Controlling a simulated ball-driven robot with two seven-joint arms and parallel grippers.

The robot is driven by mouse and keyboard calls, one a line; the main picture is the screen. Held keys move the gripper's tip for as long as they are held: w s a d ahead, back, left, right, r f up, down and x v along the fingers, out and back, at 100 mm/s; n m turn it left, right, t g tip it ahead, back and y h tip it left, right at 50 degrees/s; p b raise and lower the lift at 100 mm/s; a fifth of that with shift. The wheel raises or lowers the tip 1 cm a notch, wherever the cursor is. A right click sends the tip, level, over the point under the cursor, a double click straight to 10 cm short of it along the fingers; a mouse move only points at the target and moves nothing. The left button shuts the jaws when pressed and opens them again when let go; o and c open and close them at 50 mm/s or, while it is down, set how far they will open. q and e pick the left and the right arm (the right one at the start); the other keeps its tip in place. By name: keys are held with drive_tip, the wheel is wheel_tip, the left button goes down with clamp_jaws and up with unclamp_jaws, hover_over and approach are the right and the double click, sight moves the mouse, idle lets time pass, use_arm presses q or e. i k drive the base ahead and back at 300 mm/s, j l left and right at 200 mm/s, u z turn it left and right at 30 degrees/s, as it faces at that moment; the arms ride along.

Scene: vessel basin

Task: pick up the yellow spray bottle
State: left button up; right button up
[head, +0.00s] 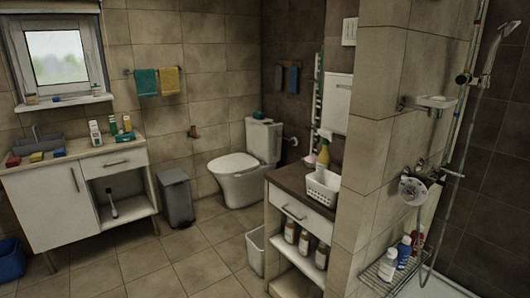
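The yellow spray bottle (322,160) stands upright on the dark top of the cabinet (292,178) right of centre, behind or in a white basket (322,188); I cannot tell which. Its yellow body and pale spray head show, and its lower part is hidden by the basket. A pink item (310,160) is just left of it. Neither of my grippers is in the head view.
A tiled partition wall (385,130) stands close on the right of the cabinet. A white bin (256,250) stands at the cabinet's left. The toilet (240,175) and a grey pedal bin (175,198) are farther back. The floor (200,265) left of the cabinet is clear.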

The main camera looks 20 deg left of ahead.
sight(324, 161)
drive_tip(key=u, duration=0.2)
drive_tip(key=i+j+z, duration=0.2)
drive_tip(key=i, duration=0.2)
drive_tip(key=i+j+z, duration=0.25)
drive_tip(key=i+j, duration=0.1)
drive_tip(key=i, duration=0.05)
